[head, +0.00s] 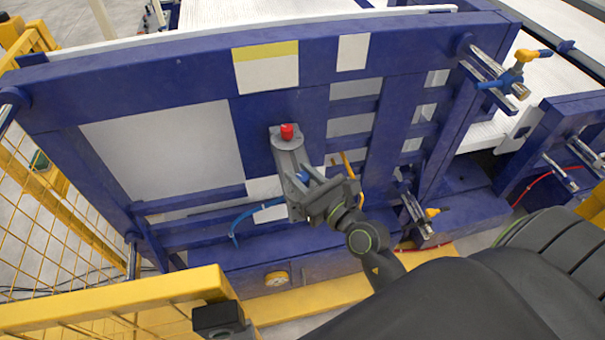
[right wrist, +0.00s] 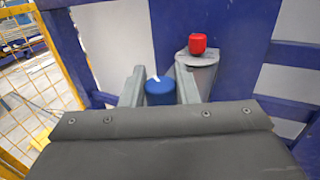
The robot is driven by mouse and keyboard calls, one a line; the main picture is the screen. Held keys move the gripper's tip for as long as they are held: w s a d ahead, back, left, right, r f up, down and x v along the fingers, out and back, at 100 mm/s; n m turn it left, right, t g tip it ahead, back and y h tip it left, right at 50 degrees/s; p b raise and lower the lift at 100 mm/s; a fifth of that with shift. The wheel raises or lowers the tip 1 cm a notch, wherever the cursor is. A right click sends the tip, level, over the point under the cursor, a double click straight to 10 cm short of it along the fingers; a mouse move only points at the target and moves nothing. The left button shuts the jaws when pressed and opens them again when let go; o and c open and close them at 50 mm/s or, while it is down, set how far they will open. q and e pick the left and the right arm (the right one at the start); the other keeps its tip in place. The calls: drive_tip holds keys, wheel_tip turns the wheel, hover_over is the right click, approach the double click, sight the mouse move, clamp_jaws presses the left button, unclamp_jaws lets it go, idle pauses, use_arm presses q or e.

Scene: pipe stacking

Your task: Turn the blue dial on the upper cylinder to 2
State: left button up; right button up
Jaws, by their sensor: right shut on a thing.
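A grey cylinder unit (head: 289,155) with a red knob (head: 287,132) at its top is mounted on the blue frame. The red knob also shows in the right wrist view (right wrist: 198,43). The blue dial (right wrist: 159,93) sits between the two fingers of my right gripper (right wrist: 160,82), with a pale mark on its top pointing up and slightly left. In the head view my right gripper (head: 304,180) covers the lower part of the unit, and only a little blue shows between the fingers. It is shut on the dial. No numbers are readable. My left gripper is not seen.
A blue frame (head: 150,60) with white panels stands behind the unit. A blue hose (head: 236,225) curves at its lower left. Yellow mesh fencing (head: 45,230) is at the left, with a yellow rail (head: 120,305) in front. Clamps with orange handles (head: 526,56) are at the right.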

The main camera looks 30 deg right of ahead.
drive_tip(key=o, duration=1)
drive_tip(key=shift+c, duration=0.2)
drive_tip(key=s+d+b, duration=0.3)
drive_tip(key=s+b, duration=0.3)
drive_tip(key=s, duration=1.1)
drive_tip(key=shift+d, duration=0.1)
